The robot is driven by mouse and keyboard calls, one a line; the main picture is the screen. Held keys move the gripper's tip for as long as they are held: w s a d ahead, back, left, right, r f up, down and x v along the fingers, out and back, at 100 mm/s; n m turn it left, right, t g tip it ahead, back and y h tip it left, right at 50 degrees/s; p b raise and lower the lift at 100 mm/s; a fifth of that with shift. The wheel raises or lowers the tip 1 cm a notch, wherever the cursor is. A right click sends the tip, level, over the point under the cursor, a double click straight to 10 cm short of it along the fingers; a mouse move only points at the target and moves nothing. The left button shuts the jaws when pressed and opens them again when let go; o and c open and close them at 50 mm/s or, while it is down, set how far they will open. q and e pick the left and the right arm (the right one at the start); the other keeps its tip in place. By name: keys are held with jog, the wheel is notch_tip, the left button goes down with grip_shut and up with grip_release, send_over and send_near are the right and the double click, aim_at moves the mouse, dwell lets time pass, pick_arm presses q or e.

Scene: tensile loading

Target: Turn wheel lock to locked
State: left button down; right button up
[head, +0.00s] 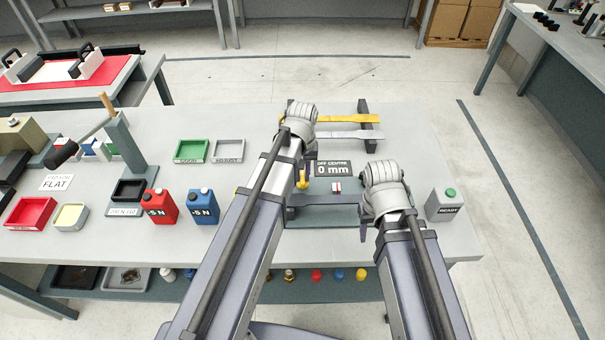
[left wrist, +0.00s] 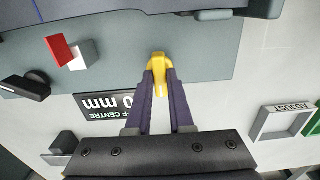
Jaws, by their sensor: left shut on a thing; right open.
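A small yellow lever (left wrist: 159,62) with a bent top, which looks like the wheel lock, stands at the edge of the grey fixture plate (left wrist: 200,45). My left gripper (left wrist: 160,85) is shut on it, with its two dark fingers closed around its lower part. In the head view, my left gripper (head: 303,181) is at the left side of the fixture, and only a bit of yellow shows beside it. My right gripper (head: 363,229) is at the fixture's right front, mostly hidden under its wrist; it is open, apart from the lever. I cannot read the lock's position.
A sign reading 0 mm (head: 333,169) and a small red and white block (head: 336,187) are between my arms. Yellow and silver bars (head: 350,119) lie behind. A READY button box (head: 445,205) is right. Green (head: 191,152) and grey trays and red and blue weights (head: 203,207) are left.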

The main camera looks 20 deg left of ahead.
pick_arm(q)
jog(key=shift+m, duration=0.3)
jog(key=m, duration=0.3)
jog(key=shift+m, duration=0.4)
jog(key=m, duration=0.4)
jog(key=shift+m, duration=0.3)
jog(key=m, duration=0.4)
jog(key=shift+m, duration=2)
jog(key=c, duration=0.8)
grip_release()
